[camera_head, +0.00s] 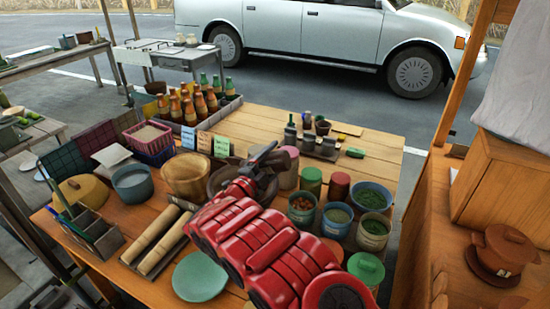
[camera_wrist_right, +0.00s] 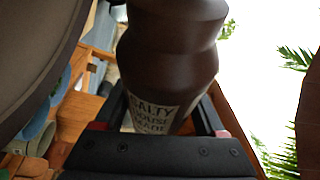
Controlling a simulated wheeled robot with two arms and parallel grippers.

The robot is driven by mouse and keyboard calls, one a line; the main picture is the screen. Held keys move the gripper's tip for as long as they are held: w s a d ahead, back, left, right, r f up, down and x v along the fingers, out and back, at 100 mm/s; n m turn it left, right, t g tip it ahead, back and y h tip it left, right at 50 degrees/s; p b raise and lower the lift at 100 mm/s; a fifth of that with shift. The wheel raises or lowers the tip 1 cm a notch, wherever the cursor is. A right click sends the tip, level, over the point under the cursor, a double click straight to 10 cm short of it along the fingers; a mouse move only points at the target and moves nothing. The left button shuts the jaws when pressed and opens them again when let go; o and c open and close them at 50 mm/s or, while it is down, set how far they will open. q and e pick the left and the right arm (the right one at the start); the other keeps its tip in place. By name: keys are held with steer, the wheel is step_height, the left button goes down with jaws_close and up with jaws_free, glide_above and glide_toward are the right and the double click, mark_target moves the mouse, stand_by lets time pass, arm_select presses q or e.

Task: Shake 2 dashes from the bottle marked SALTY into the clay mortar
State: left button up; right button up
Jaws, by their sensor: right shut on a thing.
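The bottle marked SALTY (camera_wrist_right: 165,70) is dark brown with a pale label in the right wrist view. It sits between the fingers of my right gripper (camera_wrist_right: 165,125), which is shut on it. In the head view my right gripper (camera_head: 264,160) is over the table, at the right side of a dark round bowl that looks like the clay mortar (camera_head: 217,182). My arm hides part of this bowl, and its inside is hard to see. A large dark curved surface fills the upper left of the wrist view, very close. My left gripper is out of view.
A wooden bowl (camera_head: 186,176) stands left of the mortar. Several sauce bottles stand in a tray (camera_head: 229,105) behind, with small signs (camera_head: 205,142) in front. Green and red lidded jars (camera_head: 311,180) and open tins (camera_head: 373,197) crowd the right. A green plate (camera_head: 199,277) lies in front.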

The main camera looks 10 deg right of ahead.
mark_target(267, 168)
steer(key=m+p, duration=0.1)
steer(key=p, duration=0.1)
steer(key=f+m+g+p, duration=0.1)
steer(key=p, duration=0.2)
steer(key=f+m+p, duration=0.1)
steer(key=p, duration=0.1)
steer(key=shift+s+d+f+m+g+y+p, duration=0.2)
steer(key=shift+d+m+g+y+p, duration=0.1)
steer(key=shift+m+p, duration=0.1)
steer(key=shift+w+a+f+m+y+p, duration=0.1)
steer(key=shift+w+f+m+y+p, duration=0.1)
steer(key=shift+f+m+p, duration=0.3)
steer(key=shift+w+a+f+m+y+p, duration=0.1)
steer(key=shift+f+m+y+p, duration=0.1)
steer(key=shift+f+m+p, duration=0.3)
steer(key=shift+a+r+m+g, duration=0.2)
steer(key=shift+a+m+g, duration=0.1)
steer(key=shift+m, duration=0.2)
steer(key=a+m+y, duration=0.1)
steer(key=m, duration=0.2)
steer(key=shift+w+a+y, duration=0.35)
steer(key=shift+y, duration=0.05)
